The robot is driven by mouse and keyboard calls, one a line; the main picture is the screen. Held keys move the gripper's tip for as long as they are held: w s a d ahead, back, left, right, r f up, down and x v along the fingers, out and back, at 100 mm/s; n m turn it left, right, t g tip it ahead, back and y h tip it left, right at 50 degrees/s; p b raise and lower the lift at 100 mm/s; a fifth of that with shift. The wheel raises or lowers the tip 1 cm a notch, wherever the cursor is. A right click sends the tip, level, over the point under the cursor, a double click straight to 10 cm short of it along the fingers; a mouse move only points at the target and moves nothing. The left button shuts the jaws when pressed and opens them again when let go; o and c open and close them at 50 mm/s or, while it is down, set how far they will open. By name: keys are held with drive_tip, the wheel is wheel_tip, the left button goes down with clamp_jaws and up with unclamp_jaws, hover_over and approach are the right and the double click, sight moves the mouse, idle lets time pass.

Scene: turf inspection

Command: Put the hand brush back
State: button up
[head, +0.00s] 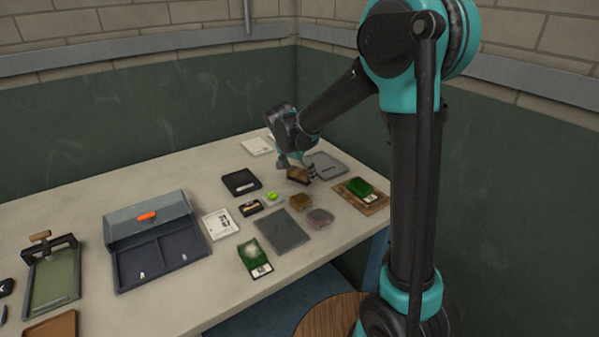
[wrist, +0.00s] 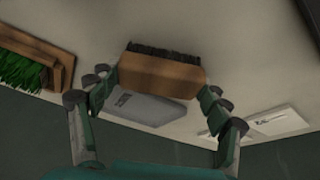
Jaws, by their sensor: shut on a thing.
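The hand brush (wrist: 160,73) has a wooden block and dark bristles; it also shows in the head view (head: 298,175). My gripper (wrist: 158,84) is shut on the brush, with a finger at each end of the block. In the head view my gripper (head: 297,163) is over the far right part of the table. A flat grey pad with a dark label (head: 328,166) lies on the table just right of the brush. In the wrist view the brush partly covers this pad (wrist: 150,109). The gap between brush and table is hard to judge.
A green turf sample on a wooden board (head: 350,201) lies right of the pad. A black tray (head: 241,183), a brown block (head: 301,201), a grey lump (head: 319,217) and a dark flat mat (head: 285,238) lie nearer. An open toolbox (head: 150,213) stands left.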

drive_tip(key=shift+f, duration=0.1)
drive_tip(key=o, duration=1.1)
drive_tip(key=v, duration=1.2)
